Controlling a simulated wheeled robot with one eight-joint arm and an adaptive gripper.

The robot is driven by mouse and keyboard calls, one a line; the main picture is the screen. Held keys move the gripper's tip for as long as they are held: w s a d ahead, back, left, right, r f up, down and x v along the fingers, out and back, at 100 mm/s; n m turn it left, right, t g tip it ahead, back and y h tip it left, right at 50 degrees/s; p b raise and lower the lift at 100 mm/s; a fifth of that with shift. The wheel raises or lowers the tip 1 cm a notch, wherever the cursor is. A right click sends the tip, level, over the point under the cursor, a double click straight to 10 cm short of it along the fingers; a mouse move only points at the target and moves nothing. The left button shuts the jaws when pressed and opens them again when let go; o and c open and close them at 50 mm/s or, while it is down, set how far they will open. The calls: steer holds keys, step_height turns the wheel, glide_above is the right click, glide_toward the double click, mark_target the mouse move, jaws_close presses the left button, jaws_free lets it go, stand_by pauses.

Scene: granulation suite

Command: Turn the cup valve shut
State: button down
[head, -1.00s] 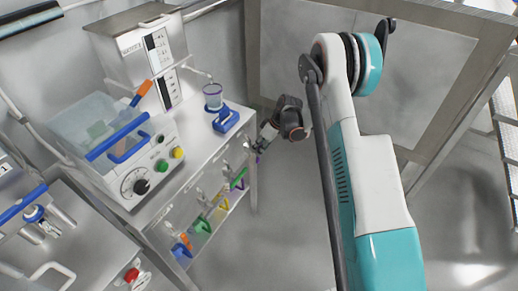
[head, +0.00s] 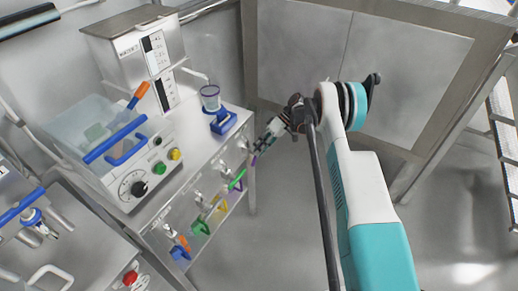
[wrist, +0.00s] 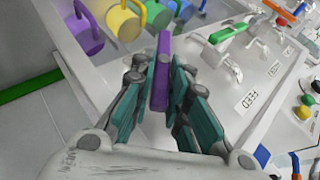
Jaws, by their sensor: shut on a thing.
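My gripper (head: 264,143) is at the front right corner of the bench, beside the row of valves. In the wrist view its two teal-padded fingers (wrist: 162,95) are closed on a narrow purple lever (wrist: 163,65), which stands lengthwise between them. The lever's pivot and valve body are mostly hidden by the fingers. No label naming the cup valve is readable. A clear cup (head: 210,96) with a dark rim stands on a blue stand (head: 223,122) on the bench top, under a thin spout.
Neighbouring valves have a green lever (wrist: 228,32) and an orange lever (wrist: 279,9). Purple (wrist: 86,34) and yellow (wrist: 125,23) cylindrical pieces hang close by. A control box (head: 138,175) with knobs sits on the bench. Open floor lies right of the bench.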

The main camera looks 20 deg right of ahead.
stand_by(0.3)
steer(key=c, duration=1.5)
jaws_free()
steer(key=v, duration=1.2)
